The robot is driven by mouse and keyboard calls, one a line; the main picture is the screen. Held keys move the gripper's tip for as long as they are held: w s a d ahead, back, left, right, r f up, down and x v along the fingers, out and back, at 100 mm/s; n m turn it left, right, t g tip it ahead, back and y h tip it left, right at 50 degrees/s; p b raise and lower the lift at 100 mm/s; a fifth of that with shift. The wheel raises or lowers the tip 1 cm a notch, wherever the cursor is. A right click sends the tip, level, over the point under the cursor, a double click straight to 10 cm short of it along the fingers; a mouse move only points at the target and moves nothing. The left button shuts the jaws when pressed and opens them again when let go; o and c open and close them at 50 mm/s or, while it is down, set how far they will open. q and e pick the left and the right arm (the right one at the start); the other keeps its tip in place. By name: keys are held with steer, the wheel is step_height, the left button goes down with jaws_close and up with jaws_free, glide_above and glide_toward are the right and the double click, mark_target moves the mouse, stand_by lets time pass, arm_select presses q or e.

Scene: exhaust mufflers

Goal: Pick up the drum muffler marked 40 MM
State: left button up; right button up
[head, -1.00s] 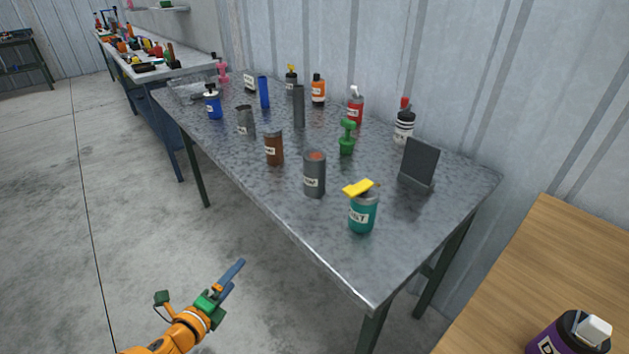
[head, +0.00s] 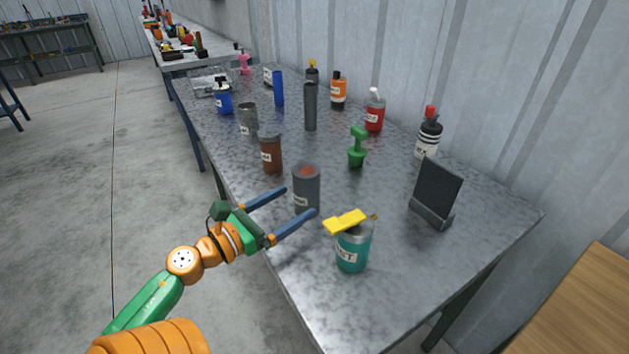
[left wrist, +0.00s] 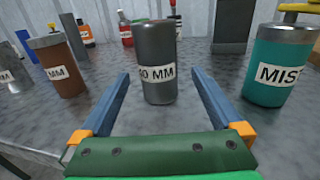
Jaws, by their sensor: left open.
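The dark grey drum muffler (head: 306,188) stands upright near the front edge of the metal table; it has a reddish patch on top and a white label. In the left wrist view the same drum muffler (left wrist: 157,62) shows a label reading "0 MM", its first character partly cut off by the curve. My left gripper (head: 301,201) is open, its two blue fingers pointing at the drum from the table's front side. In the left wrist view the drum stands ahead, between the lines of the open fingers (left wrist: 160,80). My right gripper is not in view.
A teal can (head: 353,247) with a yellow top stands right of the drum, and a brown can (head: 270,153) stands left. A dark upright plate (head: 435,190) and a green object (head: 357,147) are behind. Several other bottles and cylinders stand farther back on the table (head: 400,290).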

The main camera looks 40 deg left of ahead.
mark_target(316, 189)
arm_select(q)
steer(key=w, duration=0.4)
steer(key=w+p, duration=0.1)
steer(key=w, duration=0.3)
steer(key=shift+d+f, duration=0.2)
steer(key=shift+r, duration=0.1)
steer(key=c, duration=1.5)
